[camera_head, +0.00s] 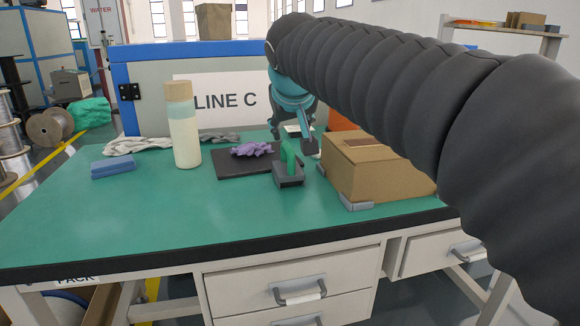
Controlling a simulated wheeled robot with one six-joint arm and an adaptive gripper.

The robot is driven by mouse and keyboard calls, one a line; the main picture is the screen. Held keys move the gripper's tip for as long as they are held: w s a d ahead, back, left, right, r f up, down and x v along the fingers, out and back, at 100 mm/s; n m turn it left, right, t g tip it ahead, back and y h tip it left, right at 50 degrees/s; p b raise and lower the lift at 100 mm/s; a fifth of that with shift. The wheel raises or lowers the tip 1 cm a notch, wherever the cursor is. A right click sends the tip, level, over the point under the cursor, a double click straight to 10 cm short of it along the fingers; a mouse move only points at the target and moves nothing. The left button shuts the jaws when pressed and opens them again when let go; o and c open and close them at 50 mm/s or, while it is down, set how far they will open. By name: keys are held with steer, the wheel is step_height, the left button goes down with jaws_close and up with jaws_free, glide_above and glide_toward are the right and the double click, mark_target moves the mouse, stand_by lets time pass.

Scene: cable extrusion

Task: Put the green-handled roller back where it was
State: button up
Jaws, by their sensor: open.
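The green-handled roller (289,158) appears upright, its green handle rising from a small dark grey holder (290,182) on the green table (150,220). Its lower end is hidden inside the holder. My gripper (296,142) is open and points down at the top of the handle. One dark finger shows just right of the handle and the other is up and to the left. I cannot tell whether either finger touches the handle.
A cardboard box (365,172) with grey corner pieces stands close on the right. A black mat (235,168) with a purple cloth (252,149) lies left. A tall bottle (184,130) and blue block (112,167) stand further left. The front left tabletop is clear.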

mark_target(287, 146)
steer(key=x, duration=0.8)
steer(key=shift+w+a, duration=0.15)
steer(key=shift+w, duration=0.25)
steer(key=shift+x, duration=2.65)
steer(key=shift+w+a+r, duration=0.1)
steer(key=shift+a+r, duration=0.05)
steer(key=shift+r, duration=0.1)
jaws_close()
